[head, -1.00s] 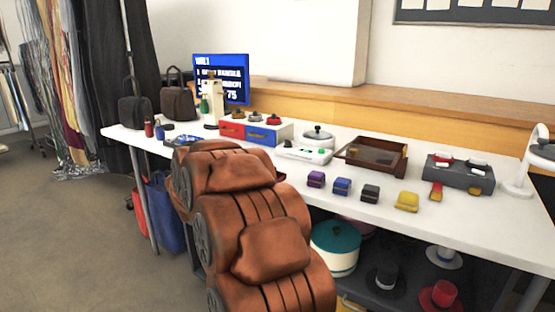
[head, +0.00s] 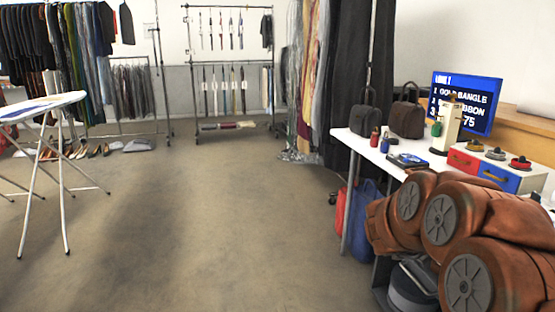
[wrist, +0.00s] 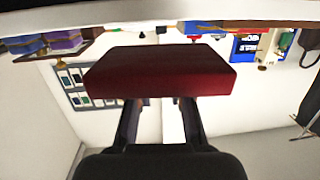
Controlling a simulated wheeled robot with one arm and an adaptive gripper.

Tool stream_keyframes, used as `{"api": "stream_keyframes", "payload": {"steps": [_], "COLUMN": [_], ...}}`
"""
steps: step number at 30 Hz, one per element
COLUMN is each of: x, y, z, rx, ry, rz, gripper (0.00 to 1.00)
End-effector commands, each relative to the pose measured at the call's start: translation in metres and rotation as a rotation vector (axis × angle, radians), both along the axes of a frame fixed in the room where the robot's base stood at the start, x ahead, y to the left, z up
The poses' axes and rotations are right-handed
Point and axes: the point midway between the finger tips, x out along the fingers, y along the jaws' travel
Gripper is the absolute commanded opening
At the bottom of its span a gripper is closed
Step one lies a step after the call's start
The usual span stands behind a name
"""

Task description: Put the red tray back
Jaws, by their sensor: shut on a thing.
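The red tray (wrist: 160,72) shows in the wrist view as a dark red, flat-sided block. My gripper (wrist: 160,104) is shut on it, with its two dark fingers meeting the tray's near side. The fingertips are partly hidden by the tray. In the head view my arm fills the lower right, and neither the gripper nor the held tray can be made out there.
A white table (head: 350,139) runs along the right, bearing two dark bags (head: 407,117), a blue screen (head: 466,101) and a box with red and blue fronts (head: 505,174). An ironing board (head: 40,106) stands at left. The middle floor (head: 210,210) is clear.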

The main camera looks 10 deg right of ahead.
Motion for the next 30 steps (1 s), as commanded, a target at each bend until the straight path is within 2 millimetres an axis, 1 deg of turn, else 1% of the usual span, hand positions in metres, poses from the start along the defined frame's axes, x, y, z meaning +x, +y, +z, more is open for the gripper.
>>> {"api": "stream_keyframes", "payload": {"steps": [1,5,6,8,9,11,12,14,15,17,18,20,21,23,24,26,27,30], "x": [0.016,0.069,0.085,0.109,0.124,0.146,0.160,0.179,0.191,0.208,0.218,0.232,0.240,0.251,0.257,0.264,0.268,0.274], "y": [0.007,0.033,0.043,0.060,0.071,0.090,0.104,0.126,0.140,0.164,0.180,0.205,0.222,0.249,0.266,0.289,0.304,0.334], "z": [-0.001,-0.003,-0.004,-0.006,-0.006,-0.007,-0.009,-0.010,-0.011,-0.013,-0.014,-0.015,-0.016,-0.019,-0.020,-0.022,-0.024,-0.028], "rx": [0.001,0.003,0.003,0.004,0.004,0.002,0.004,0.005,0.002,0.004,0.004,0.003,0.004,0.005,0.004,0.004,0.003,0.004], "ry": [0.000,0.001,0.001,0.002,0.002,0.001,0.001,0.002,0.002,0.002,0.002,0.001,0.000,0.002,0.001,0.000,0.001,-0.001], "rz": [0.049,0.218,0.271,0.356,0.412,0.493,0.547,0.629,0.682,0.765,0.819,0.898,0.952,1.034,1.084,1.154,1.197,1.284], "gripper": [0.00,0.00,0.00,0.00,0.00,0.00,0.00,0.00,0.00,0.00,0.00,0.00,0.00,0.00,0.00,0.00,0.00,0.00]}}
